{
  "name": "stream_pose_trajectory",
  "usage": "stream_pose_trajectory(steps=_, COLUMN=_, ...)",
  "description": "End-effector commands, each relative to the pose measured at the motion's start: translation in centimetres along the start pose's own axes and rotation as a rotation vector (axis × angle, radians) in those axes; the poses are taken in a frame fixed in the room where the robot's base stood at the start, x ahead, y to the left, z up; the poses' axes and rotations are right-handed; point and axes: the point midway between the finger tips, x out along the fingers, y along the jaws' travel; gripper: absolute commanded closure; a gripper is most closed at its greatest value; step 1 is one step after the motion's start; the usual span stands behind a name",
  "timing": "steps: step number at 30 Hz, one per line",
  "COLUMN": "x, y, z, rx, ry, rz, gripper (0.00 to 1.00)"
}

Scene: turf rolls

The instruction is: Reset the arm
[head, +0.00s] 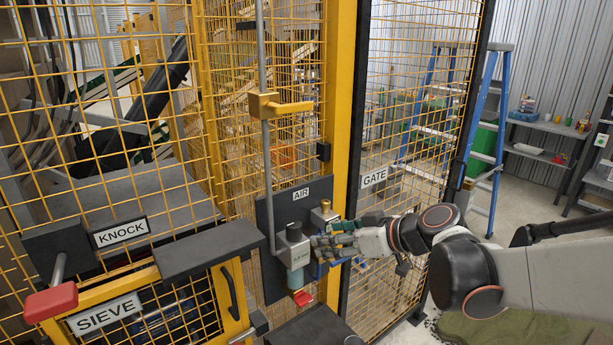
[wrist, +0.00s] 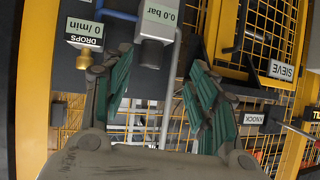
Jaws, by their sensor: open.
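My arm (head: 465,265) reaches in from the right of the head view toward the AIR panel (head: 270,215). My gripper (head: 335,243) is in front of the right side of that panel, close to its grey-green air unit (head: 292,250). In the wrist view my gripper (wrist: 155,85) has its two green-padded fingers spread apart, with nothing held between them. A grey block labelled 0.0 bar (wrist: 160,20) shows beyond the fingers. A label reading DROPS 0/min (wrist: 83,33) is at upper left, above a brass fitting (wrist: 83,61). Whether the fingers touch the unit cannot be told.
A yellow valve lever (head: 280,105) sits on a vertical pipe above the panel. Yellow mesh fencing (head: 100,130) and the GATE panel (head: 410,110) stand close by. A red-ended KNOCK handle (head: 50,300) is at lower left. A blue ladder (head: 487,140) and shelves (head: 545,140) stand behind.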

Motion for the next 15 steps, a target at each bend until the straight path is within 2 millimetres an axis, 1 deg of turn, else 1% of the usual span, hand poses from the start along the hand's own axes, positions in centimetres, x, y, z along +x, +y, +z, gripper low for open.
stream_pose_trajectory(steps=1, x=-0.3, y=-0.9, z=1.7, rx=0.029, ry=-0.039, rz=0.016, gripper=0.46)
stream_pose_trajectory(steps=5, x=-1.9, y=-2.6, z=5.3, rx=0.121, ry=-0.147, rz=0.081, gripper=0.46)
stream_pose_trajectory(steps=6, x=-2.5, y=-3.1, z=6.4, rx=0.149, ry=-0.177, rz=0.104, gripper=0.46)
stream_pose_trajectory(steps=11, x=-4.9, y=-4.7, z=11.1, rx=0.252, ry=-0.28, rz=0.217, gripper=0.46)
stream_pose_trajectory(steps=15, x=-7.2, y=-5.8, z=15.3, rx=0.334, ry=-0.347, rz=0.332, gripper=0.46)
